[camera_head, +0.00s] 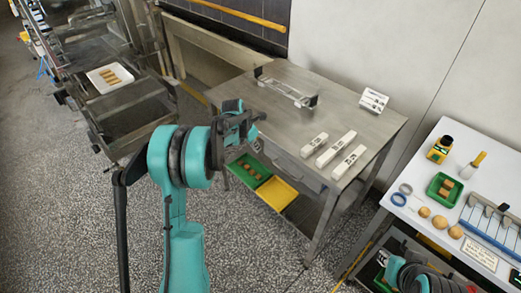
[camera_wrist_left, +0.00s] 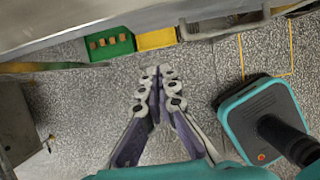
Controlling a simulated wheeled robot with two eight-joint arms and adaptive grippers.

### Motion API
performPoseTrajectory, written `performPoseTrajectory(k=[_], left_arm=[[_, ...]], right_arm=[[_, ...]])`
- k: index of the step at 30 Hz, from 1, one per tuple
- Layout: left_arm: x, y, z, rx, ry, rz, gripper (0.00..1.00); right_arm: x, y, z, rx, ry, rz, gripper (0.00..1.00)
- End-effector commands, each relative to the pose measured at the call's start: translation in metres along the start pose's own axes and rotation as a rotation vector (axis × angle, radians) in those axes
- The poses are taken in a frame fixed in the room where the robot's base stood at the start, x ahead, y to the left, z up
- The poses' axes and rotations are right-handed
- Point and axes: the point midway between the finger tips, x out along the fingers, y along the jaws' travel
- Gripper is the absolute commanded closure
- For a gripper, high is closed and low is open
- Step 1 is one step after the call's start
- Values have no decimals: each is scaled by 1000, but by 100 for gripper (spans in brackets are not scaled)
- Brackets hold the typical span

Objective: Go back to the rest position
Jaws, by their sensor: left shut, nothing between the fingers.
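My left gripper (camera_head: 226,182) is raised on its teal arm near the middle of the head view, in front of the grey metal table (camera_head: 300,115). It hangs over the floor at the table's left side. In the left wrist view its fingertips (camera_wrist_left: 160,72) are together with nothing between them, and speckled floor lies behind them. The gripper touches nothing that I can see.
A green bin (camera_head: 250,170) with brown pieces and a yellow bin (camera_head: 276,193) sit low beneath the table. White labelled blocks (camera_head: 336,150) lie on top. A machine with a white tray (camera_head: 110,77) stands left; a white table (camera_head: 415,197) with small items stands right. Floor between is open.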

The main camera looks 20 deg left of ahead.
Motion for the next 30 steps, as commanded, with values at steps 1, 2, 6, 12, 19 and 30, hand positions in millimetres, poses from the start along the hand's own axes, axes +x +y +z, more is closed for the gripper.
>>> performPoseTrajectory(k=[1, 2, 6, 12, 19, 30], left_arm=[[-8, 0, 0, 0, 0, 0, 100], [-11, 0, 0, 0, 0, 0, 100], [-18, 0, 0, 0, 1, 0, 100], [-25, -6, 0, 43, -1, 4, 100], [-90, -62, -4, 515, -5, 55, 100], [-186, -179, -71, 1623, 55, 192, 100]], right_arm=[[-3, 0, -2, 0, 0, 0, 74], [-4, 0, -2, 0, 0, 0, 74], [-5, 0, -3, 0, 0, 0, 74], [-4, 0, -3, 0, 0, 0, 74], [-5, 0, -3, 0, 0, 0, 74], [-4, 0, -3, 0, 0, 0, 74]])
